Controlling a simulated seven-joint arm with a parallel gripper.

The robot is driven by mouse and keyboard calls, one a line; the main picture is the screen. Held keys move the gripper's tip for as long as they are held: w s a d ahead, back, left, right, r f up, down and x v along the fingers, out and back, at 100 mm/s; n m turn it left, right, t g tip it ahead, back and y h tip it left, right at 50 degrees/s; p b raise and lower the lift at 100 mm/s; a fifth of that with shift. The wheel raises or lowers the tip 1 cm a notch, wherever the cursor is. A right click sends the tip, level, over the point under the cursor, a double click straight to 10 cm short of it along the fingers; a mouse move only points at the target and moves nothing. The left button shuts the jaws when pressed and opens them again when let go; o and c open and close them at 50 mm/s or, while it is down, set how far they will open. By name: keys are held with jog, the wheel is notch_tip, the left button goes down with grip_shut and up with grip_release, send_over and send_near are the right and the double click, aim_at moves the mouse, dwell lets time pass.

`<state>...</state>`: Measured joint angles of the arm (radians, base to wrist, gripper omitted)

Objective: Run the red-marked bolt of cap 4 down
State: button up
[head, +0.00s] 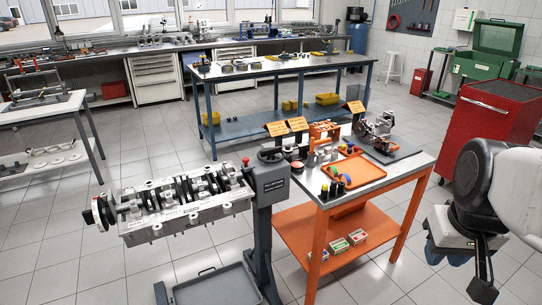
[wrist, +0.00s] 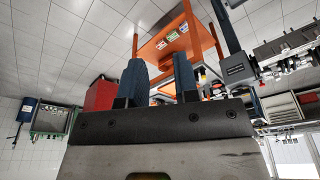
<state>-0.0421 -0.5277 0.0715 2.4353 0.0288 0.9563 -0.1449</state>
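The engine block (head: 185,212) is clamped on a grey stand (head: 268,205), left of centre in the head view, with a row of bearing caps along its top. A small red spot (head: 245,161) shows at its right end. I cannot tell whether it is the marked bolt, nor which cap is cap 4. The block also shows, upside down, at the right edge of the wrist view (wrist: 290,48). My gripper (head: 482,285) hangs at the far right of the head view, well away from the block. In the wrist view its two fingers (wrist: 159,80) are apart with nothing between them.
An orange-framed bench (head: 385,185) with an orange tray (head: 338,184) and tools stands between my gripper and the block. A red tool cabinet (head: 490,125) stands behind my arm. A grey drip tray (head: 218,287) lies under the stand.

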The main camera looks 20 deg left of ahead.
jog(key=w+a+r+n+g+y, duration=0.1)
jog(key=w+a+n, duration=0.5)
jog(key=w+a, duration=0.7)
jog(key=w+a+n+g+y, duration=0.1)
jog(key=w+a+n, duration=0.65)
jog(key=w, duration=0.95)
jog(key=n+g+y, duration=0.1)
jog(key=n+g, duration=0.2)
jog(key=n, duration=0.6)
send_near(232, 175)
jog(key=shift+w+a+f+n, duration=0.1)
jog(key=shift+w+f+n, duration=0.15)
jog(key=shift+w, duration=0.15)
jog(key=shift+x, duration=3.9)
jog(key=shift+c, duration=0.2)
grip_shut()
